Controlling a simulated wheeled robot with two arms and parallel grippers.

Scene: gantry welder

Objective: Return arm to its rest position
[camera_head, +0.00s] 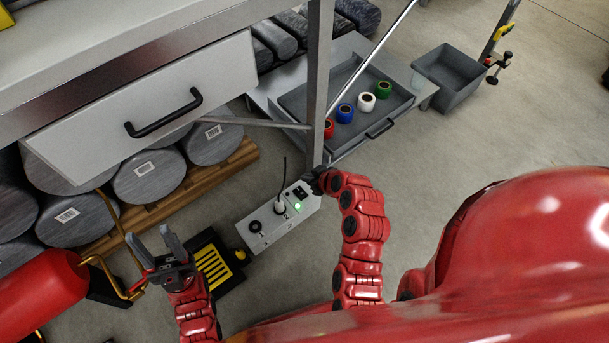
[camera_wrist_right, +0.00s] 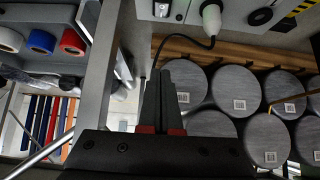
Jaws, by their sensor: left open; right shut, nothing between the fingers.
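My left gripper (camera_head: 150,238) is at the lower left of the head view, its two grey fingers spread apart and empty, above the floor near a black and yellow pedal-like unit (camera_head: 213,262). My right arm (camera_head: 360,230) reaches up from the bottom centre. Its dark gripper (camera_head: 317,180) is beside the grey post, near the right end of a power box (camera_head: 270,220), and is partly hidden. In the right wrist view the right gripper's fingers (camera_wrist_right: 163,95) are together with nothing between them. The power box shows a lit green light, a black switch and a plugged-in white plug (camera_head: 281,206).
A vertical grey post (camera_head: 319,85) stands close to my right gripper. A drawer (camera_head: 150,105) is at upper left, above grey cylinders (camera_head: 150,178) on a wooden pallet. A tray (camera_head: 345,95) holds several coloured tape rolls. A grey bin (camera_head: 450,75) stands behind. Floor at right is clear.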

